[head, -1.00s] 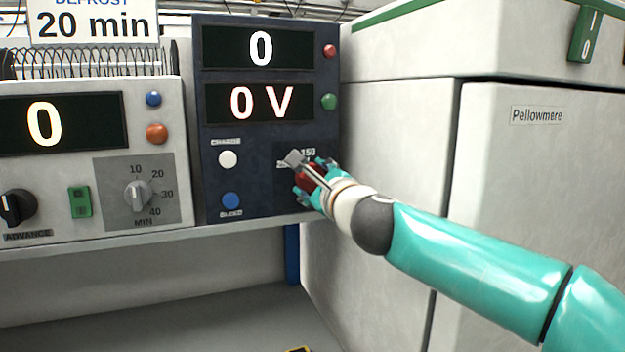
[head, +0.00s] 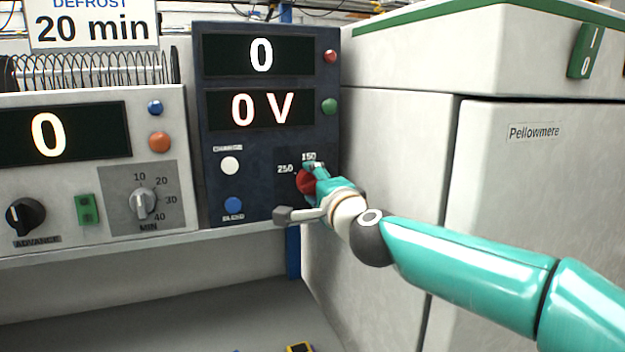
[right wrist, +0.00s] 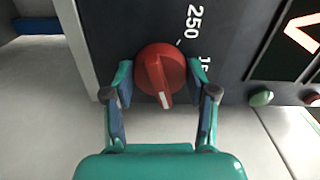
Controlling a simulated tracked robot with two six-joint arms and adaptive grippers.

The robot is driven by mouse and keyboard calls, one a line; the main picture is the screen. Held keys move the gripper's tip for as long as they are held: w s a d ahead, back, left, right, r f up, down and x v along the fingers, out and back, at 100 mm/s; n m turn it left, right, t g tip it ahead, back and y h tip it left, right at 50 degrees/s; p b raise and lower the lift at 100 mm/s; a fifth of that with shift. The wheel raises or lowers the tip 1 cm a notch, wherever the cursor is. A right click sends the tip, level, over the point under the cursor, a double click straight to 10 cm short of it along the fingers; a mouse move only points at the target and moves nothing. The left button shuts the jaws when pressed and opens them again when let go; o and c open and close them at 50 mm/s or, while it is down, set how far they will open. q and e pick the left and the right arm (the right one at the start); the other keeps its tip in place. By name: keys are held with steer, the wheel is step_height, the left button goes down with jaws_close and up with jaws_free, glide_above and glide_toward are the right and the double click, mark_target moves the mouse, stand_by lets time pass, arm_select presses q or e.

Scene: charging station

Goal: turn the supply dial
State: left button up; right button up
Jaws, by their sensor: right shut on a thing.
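The supply dial (head: 306,182) is a red knob low on the dark blue panel (head: 262,180), with the marks 150 and 250 beside it. My right gripper (head: 313,178) is at the dial and partly covers it in the head view. The dial's white pointer line faces toward the gripper's palm there. The panel's displays read 0 and 0 V. My left gripper is out of view.
A white charge button (head: 229,166) and a blue bleed button (head: 233,205) lie left of the dial. A timer unit (head: 95,215) stands further left. A large pale cabinet (head: 400,160) stands close on the right. A yellow-black thing (head: 300,348) lies below.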

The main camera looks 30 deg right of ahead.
steer(key=shift+w+a+f+n, duration=0.15)
steer(key=shift+f+n, duration=0.15)
steer(key=shift+n, duration=0.2)
steer(key=o, duration=1.2)
steer(key=shift+c, duration=0.2)
steer(key=shift+r, duration=0.1)
steer(key=v, duration=1.2)
